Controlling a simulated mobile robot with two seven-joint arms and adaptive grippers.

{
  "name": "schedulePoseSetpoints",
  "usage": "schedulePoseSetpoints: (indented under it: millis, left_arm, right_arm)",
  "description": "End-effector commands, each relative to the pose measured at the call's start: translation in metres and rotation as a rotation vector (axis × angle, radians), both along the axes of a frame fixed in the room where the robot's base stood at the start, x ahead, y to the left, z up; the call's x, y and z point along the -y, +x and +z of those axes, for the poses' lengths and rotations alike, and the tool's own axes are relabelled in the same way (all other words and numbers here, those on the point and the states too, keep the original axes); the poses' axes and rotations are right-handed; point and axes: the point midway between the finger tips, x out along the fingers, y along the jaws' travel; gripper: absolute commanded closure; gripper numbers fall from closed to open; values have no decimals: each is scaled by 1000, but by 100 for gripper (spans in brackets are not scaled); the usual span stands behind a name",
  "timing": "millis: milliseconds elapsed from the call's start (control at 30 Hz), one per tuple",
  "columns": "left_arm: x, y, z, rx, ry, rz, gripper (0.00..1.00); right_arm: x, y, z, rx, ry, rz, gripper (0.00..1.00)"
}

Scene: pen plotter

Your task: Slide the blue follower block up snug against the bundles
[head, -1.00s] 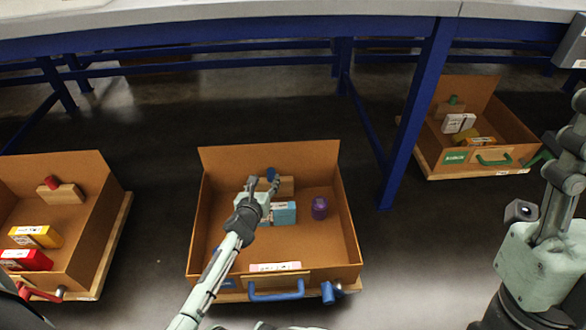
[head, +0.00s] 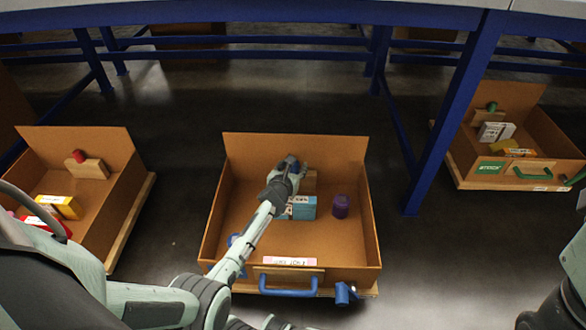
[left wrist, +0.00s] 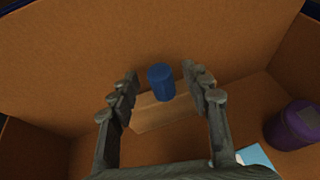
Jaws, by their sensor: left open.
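The follower block is a wooden block (head: 309,183) with a blue knob, standing near the back wall of the middle cardboard drawer (head: 230,225). In the left wrist view the block (left wrist: 160,112) and its upright blue knob (left wrist: 161,82) show clearly. Light-blue bundles (head: 304,208) stand in front of the block, partly hidden by my arm. A pale blue corner of a bundle (left wrist: 256,157) shows in the wrist view. My left gripper (head: 294,165) is open above the block. Its fingers (left wrist: 166,94) appear on either side of the knob; contact is not visible.
A purple cylinder (head: 340,206) stands right of the bundles. The drawer has a blue front handle (head: 288,291) and a blue knob (head: 345,293). Other drawers stand left (head: 120,205) and right (head: 548,140). A blue table leg (head: 440,130) rises between the middle and right drawers.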

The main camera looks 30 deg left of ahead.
Motion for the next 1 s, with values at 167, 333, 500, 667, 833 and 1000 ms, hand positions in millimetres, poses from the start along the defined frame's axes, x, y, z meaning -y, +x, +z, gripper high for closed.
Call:
schedulePoseSetpoints:
  millis: [167,333,500,667,833,1000]
  left_arm:
    - [0,0,0,0,0,0,61]
    - [0,0,0,0,0,0,82]
    - [0,-1,0,0,-1,0,100]
    - [0,-1,0,0,-1,0,100]
    - [1,-2,0,-1,-1,0,100]
    - [3,-7,-1,-2,-1,-1,100]
  right_arm:
    - [0,0,0,0,0,0,52]
    - [0,0,1,0,0,-1,52]
    - [0,0,1,0,0,-1,52]
    - [0,0,0,1,0,-1,52]
    - [0,0,1,1,0,-1,52]
    - [0,0,1,1,0,-1,52]
